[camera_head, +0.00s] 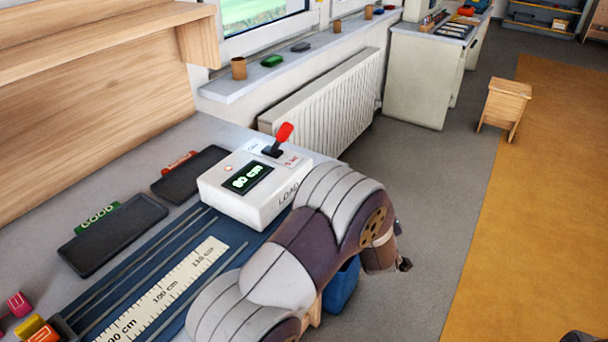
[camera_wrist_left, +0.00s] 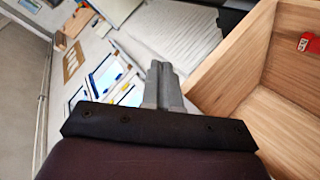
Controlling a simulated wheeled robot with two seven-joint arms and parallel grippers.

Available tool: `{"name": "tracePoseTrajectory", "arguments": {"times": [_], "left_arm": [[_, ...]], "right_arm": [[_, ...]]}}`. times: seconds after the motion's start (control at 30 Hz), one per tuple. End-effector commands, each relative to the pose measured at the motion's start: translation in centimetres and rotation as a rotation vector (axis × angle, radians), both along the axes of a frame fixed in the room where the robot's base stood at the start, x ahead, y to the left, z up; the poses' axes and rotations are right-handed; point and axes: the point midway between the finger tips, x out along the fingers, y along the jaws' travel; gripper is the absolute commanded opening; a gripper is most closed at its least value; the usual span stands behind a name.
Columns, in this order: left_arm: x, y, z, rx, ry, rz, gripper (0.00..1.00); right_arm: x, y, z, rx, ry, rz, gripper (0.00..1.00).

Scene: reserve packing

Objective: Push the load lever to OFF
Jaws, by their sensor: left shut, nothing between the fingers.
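The load box (camera_head: 245,205) is white, with a lit display and the word LOAD on its front, and stands on the bench. Its lever (camera_head: 284,133) has a red handle on a dark base and stands up, leaning a little right. Small labels lie on both sides of the lever; I cannot read them surely. My left arm crosses in front of the box's right side. My left gripper (camera_head: 405,264) is beyond the bench edge, right of and apart from the lever. In the left wrist view its fingers (camera_wrist_left: 163,70) are shut and empty. The lever is not seen there.
Dark trays (camera_head: 113,233), a ruler (camera_head: 165,292) and coloured blocks (camera_head: 18,304) lie on the bench left of the box. A radiator (camera_head: 335,100) is behind. In the left wrist view a wooden box (camera_wrist_left: 235,65) is close right of the fingers, with a red block (camera_wrist_left: 309,43).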

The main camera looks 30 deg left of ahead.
Motion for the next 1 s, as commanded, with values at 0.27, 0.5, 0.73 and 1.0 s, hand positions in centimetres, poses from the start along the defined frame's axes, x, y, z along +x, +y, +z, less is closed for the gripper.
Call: {"name": "tracePoseTrajectory", "arguments": {"times": [0.27, 0.5, 0.73, 1.0], "left_arm": [[-2.0, 7.3, 5.4, -0.009, -0.880, 0.636, 0.00], [-6.8, 8.0, 9.3, 0.047, -1.229, 0.803, 0.00], [-7.2, 7.9, 9.6, 0.052, -1.253, 0.811, 0.00], [-6.8, 9.2, 10.5, 0.056, -1.252, 0.813, 0.00]], "right_arm": [[0.0, 0.0, -4.2, 0.000, -0.002, 0.000, 0.75], [0.0, 0.0, -4.2, 0.000, -0.002, 0.000, 0.75], [0.0, 0.0, -4.2, 0.000, -0.002, 0.000, 0.75], [0.0, 0.0, -3.8, 0.000, -0.002, 0.000, 0.75]]}}
